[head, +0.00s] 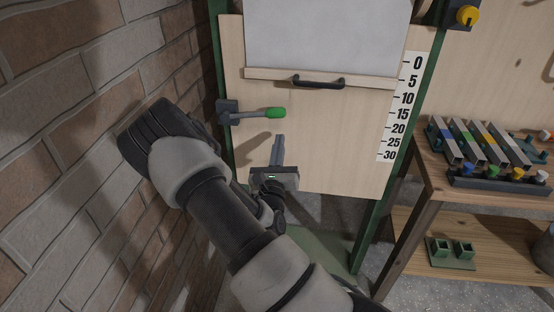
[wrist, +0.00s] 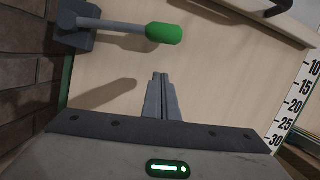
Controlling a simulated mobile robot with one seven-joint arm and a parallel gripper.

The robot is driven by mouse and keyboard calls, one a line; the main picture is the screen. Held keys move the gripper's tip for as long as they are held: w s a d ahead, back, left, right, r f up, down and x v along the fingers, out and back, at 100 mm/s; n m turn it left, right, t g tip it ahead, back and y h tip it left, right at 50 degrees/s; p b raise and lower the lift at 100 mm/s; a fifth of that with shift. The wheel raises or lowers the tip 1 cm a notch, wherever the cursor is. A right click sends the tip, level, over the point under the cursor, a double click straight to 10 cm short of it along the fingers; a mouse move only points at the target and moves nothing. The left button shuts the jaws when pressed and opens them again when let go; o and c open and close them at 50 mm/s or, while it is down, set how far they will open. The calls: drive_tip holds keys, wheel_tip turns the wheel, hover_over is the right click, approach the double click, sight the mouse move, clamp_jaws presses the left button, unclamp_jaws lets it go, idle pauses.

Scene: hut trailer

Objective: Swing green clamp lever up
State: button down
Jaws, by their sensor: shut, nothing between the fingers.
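The green-tipped clamp lever (head: 275,113) sticks out level to the right from its dark pivot block (head: 228,112) on the wooden panel. In the wrist view its green grip (wrist: 164,33) is above and slightly right of the fingertips, with the grey rod running left to the pivot block (wrist: 75,25). My gripper (head: 279,140) is shut and empty. Its fingers (wrist: 160,80) point at the panel just below the green grip and appear apart from it. The depth gap to the panel is hard to tell.
A white sheet with a black handle (head: 319,83) sits above the lever. A number scale (head: 399,110) runs down the panel's right side. A brick wall (head: 60,150) is close on the left. A wooden shelf bench (head: 430,180) with coloured-knob bars stands right.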

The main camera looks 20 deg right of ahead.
drive_tip(key=r, duration=0.2)
drive_tip(key=w+r, duration=0.1)
drive_tip(key=r, duration=0.1)
drive_tip(key=shift+w+r, duration=0.1)
drive_tip(key=shift+a+r, duration=0.1)
idle(0.3)
